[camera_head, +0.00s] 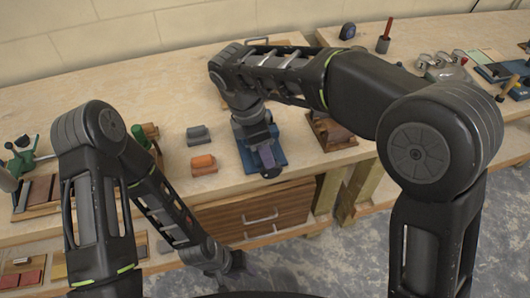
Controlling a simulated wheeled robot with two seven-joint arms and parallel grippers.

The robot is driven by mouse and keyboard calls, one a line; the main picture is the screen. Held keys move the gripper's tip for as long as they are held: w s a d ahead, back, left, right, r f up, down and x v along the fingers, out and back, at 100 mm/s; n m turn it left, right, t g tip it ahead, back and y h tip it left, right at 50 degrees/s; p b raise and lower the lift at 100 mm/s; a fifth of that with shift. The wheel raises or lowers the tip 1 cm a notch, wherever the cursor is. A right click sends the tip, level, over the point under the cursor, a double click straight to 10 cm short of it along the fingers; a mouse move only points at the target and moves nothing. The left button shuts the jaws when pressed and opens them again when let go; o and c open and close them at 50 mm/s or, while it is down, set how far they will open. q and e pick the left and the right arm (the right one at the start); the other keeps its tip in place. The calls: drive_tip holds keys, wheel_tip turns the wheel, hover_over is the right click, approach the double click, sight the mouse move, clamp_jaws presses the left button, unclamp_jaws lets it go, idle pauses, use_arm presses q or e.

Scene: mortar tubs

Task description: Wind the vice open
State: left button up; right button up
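The vice (267,157) appears to be the grey-purple body on a blue base (281,154) at the bench's front edge. A dark round end at its front hangs over the edge; I cannot make out a handle clearly. My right arm reaches across the bench and bends down, with its wrist right over the vice. The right gripper's fingers cannot be told apart from the vice, and whether they touch it is unclear. My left gripper (230,264) is low in front of the drawers, below the bench top and apart from the vice. Its fingers are small and dark.
An orange block (204,164) and a grey block (198,135) lie left of the vice. A wooden tray (331,132) stands to its right. Drawers (255,211) are below. Tools crowd the far right bench. The back left bench top is clear.

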sight(276, 163)
drive_tip(key=w+d+f+m+g+y+b, duration=0.25)
drive_tip(key=d+f+b, duration=0.2)
drive_tip(key=d, duration=0.35)
drive_tip(key=a+r+n+y, duration=0.1)
drive_tip(key=y, duration=0.1)
drive_tip(key=s+a+r+n+y+b, duration=0.1)
drive_tip(key=a+r+y, duration=0.1)
drive_tip(key=shift+s+r, duration=0.1)
drive_tip(key=shift+r, duration=0.2)
drive_tip(key=shift+n, duration=0.35)
drive_tip(key=shift+f, duration=0.1)
drive_tip(key=x, duration=0.7)
drive_tip(key=shift+a+f+p, duration=0.25)
drive_tip(key=shift+f+p, duration=0.05)
drive_tip(key=shift+c, duration=0.5)
